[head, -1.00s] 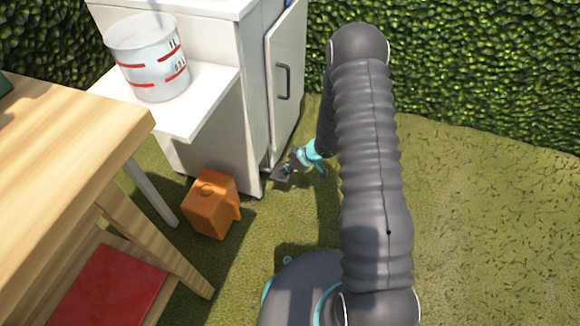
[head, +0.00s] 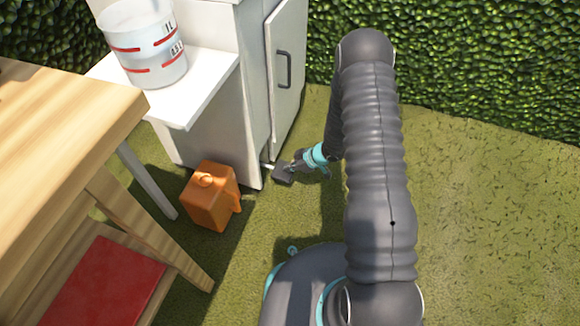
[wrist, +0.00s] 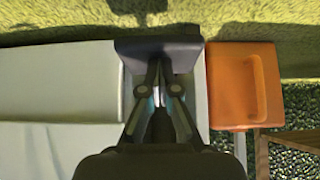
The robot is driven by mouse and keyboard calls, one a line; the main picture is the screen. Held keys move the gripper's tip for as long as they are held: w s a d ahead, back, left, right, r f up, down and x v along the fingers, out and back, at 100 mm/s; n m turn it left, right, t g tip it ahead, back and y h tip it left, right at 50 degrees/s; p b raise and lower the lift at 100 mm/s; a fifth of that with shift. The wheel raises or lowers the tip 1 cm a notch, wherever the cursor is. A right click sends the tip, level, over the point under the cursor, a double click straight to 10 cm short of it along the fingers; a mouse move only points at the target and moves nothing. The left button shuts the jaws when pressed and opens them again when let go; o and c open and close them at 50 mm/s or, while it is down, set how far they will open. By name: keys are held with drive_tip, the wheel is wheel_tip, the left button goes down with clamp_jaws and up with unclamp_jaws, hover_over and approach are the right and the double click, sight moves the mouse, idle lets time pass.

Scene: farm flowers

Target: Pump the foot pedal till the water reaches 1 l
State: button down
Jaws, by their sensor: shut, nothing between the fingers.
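The foot pedal (head: 284,174) is a dark pad on a short pale rod at the foot of the white cabinet. It also shows as a dark block in the wrist view (wrist: 158,50). My gripper (head: 295,164) is shut and empty, with its tips at the pedal. In the wrist view my fingers (wrist: 157,75) meet the pedal's edge; I cannot tell whether they press it.
An orange canister (head: 210,197) stands on the grass just left of the pedal. The white cabinet (head: 215,125) rises behind it. A wooden table (head: 60,120) with a red item (head: 105,285) below fills the left. Open grass (head: 480,200) lies right, before a hedge.

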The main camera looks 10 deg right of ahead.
drive_tip(key=r+p, duration=0.2)
drive_tip(key=r, duration=0.1)
drive_tip(key=r+p, duration=0.1)
drive_tip(key=shift+s+d+r, duration=0.2)
drive_tip(key=shift+d+r, duration=0.1)
drive_tip(key=shift+d, duration=0.1)
drive_tip(key=d+f+p+v, duration=0.1)
drive_tip(key=v, duration=0.8)
drive_tip(key=shift+s, duration=0.3)
drive_tip(key=shift+d+f, duration=0.1)
drive_tip(key=shift+d, duration=0.05)
